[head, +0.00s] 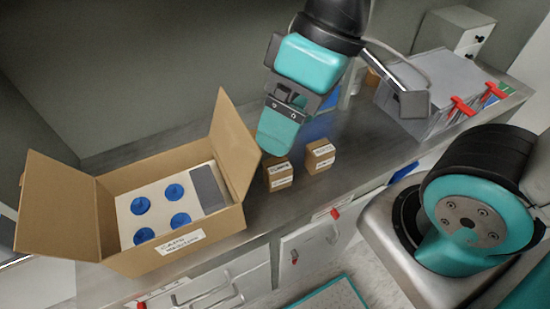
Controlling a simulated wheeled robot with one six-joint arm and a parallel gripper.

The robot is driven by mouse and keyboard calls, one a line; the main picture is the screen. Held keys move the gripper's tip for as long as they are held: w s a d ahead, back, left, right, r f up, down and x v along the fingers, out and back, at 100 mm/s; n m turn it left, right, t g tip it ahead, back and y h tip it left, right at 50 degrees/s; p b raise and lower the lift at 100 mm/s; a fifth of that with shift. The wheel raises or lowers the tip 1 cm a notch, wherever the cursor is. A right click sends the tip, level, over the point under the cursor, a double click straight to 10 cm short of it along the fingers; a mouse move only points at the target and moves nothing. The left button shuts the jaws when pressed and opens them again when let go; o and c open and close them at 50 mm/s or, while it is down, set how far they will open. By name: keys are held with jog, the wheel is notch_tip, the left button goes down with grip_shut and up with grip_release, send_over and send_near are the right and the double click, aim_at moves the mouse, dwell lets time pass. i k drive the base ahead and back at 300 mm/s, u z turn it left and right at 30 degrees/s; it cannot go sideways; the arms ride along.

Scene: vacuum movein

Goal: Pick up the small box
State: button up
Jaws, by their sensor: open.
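Two small brown boxes with white labels stand side by side on the grey counter. The left small box (280,177) is partly covered by my gripper. The right small box (320,156) stands a little apart from it and shows clearly. My gripper (276,140) points down just above and behind the left small box. It holds nothing that I can see. The gap between its fingers is hidden at this angle, and I cannot tell whether it touches the box.
A large open carton (172,246) with a white insert and blue round caps stands left of the small boxes. A grey bin (430,92) with red clips stands at the back right, near a small white drawer unit (455,33). Drawers (318,238) line the counter's front.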

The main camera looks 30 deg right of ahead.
aim_at(277, 171)
jog(key=k, duration=1)
jog(key=u, duration=1.15)
jog(key=i, duration=1.05)
jog(key=z, duration=1.75)
